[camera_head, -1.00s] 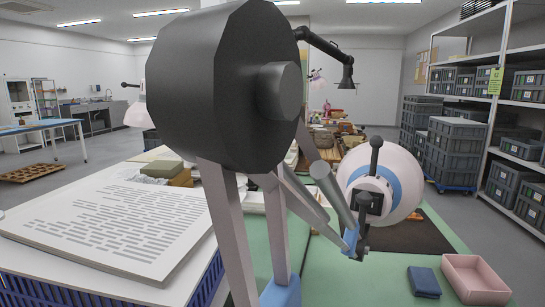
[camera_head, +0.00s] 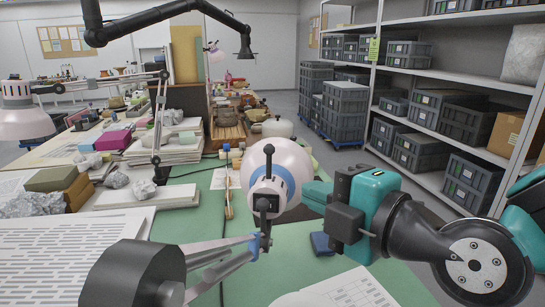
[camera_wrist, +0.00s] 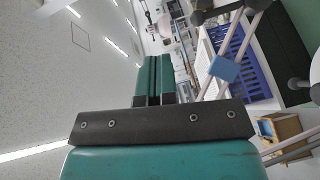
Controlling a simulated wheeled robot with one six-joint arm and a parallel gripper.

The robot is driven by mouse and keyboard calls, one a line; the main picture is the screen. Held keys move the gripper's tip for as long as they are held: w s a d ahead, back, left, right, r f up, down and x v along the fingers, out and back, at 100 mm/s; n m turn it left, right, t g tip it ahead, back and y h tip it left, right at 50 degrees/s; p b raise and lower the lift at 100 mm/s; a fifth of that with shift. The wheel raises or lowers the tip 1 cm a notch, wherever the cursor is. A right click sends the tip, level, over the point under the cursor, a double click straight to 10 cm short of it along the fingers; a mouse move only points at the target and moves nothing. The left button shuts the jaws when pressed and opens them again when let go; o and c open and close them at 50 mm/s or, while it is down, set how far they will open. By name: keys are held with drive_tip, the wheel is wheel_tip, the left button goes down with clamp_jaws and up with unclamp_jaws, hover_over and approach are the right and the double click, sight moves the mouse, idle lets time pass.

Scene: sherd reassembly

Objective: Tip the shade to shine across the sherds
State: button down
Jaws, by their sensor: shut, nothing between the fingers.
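The lamp shade (camera_head: 292,165), pinkish white with a blue ring and a black knob (camera_head: 268,172), hangs at the end of a jointed lamp arm (camera_head: 222,262) over the green bench top. My gripper (camera_head: 318,193) is just right of the shade in the head view, its teal fingers pointing left toward it. I cannot tell whether they touch. In the wrist view my gripper's fingers (camera_wrist: 153,82) are together and empty. The lamp arm's blue joint (camera_wrist: 223,68) is to their right there. I cannot make out any sherds; my gripper and the shade cover part of the bench.
A dark blue pad (camera_head: 321,243) and a printed sheet (camera_head: 350,289) lie on the green bench top (camera_head: 290,240). A second lamp (camera_head: 24,122) stands at left. Papers, foil lumps and boxes crowd the left side. Shelves with grey crates (camera_head: 418,148) stand at right.

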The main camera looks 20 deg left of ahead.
sight(274, 185)
drive_tip(key=p+x, duration=0.1)
drive_tip(key=x, duration=0.2)
drive_tip(key=w+p+x, duration=0.1)
drive_tip(key=p+x, duration=0.1)
drive_tip(key=x, duration=0.2)
drive_tip(key=d+p+x, duration=0.1)
drive_tip(key=x, duration=0.3)
drive_tip(key=shift+w+a+f+p, duration=0.1)
drive_tip(key=shift+w+a+p, duration=0.1)
drive_tip(key=shift+w+p, duration=0.15)
drive_tip(key=shift+w+a+f, duration=0.15)
drive_tip(key=shift+w+a, duration=0.05)
drive_tip(key=shift+w, duration=0.5)
